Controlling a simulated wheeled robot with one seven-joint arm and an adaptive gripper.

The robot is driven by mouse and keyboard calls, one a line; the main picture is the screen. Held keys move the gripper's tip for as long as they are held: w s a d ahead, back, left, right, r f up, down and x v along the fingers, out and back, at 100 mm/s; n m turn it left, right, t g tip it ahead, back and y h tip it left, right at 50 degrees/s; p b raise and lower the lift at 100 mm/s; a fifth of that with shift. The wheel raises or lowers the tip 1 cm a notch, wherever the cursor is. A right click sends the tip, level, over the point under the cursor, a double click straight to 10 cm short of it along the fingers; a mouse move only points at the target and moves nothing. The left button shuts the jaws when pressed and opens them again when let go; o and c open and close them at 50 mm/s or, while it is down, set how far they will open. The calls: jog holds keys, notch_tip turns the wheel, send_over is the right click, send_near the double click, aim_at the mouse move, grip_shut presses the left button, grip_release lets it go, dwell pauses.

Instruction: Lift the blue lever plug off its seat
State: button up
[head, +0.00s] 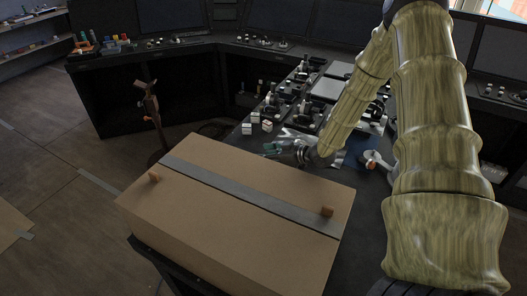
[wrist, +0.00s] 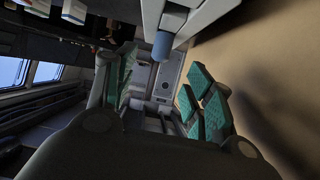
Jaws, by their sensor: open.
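My gripper (wrist: 160,75) is open, with green-padded fingers spread to left and right in the wrist view. Nothing shows held between them. A short blue cylinder (wrist: 162,46), which looks like the blue lever plug, shows just beyond the fingertips. It touches or overlaps the end of a pale grey part (wrist: 178,18); I cannot tell how it is seated. In the head view my gripper (head: 272,147) is low over the dark console, just behind the cardboard box. I cannot make out the blue plug there.
A large cardboard box (head: 225,190) with a grey tape strip and two orange-brown pegs fills the front. Console levers (head: 272,105) and small white cubes (head: 267,125) stand behind it. A round-ended grey part (head: 372,157) lies right of my gripper. Open floor (head: 50,140) lies left.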

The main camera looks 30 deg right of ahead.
jog(key=b+x, duration=0.5)
jog(key=x, duration=0.4)
jog(key=shift+a+r+b, duration=0.1)
jog(key=shift+b, duration=0.2)
jog(key=shift+w+a+b, duration=0.4)
jog(key=shift+w+a, duration=0.05)
jog(key=shift+w, duration=0.25)
grip_shut()
jog(key=shift+r+p, duration=1.95)
jog(key=shift+r, duration=0.75)
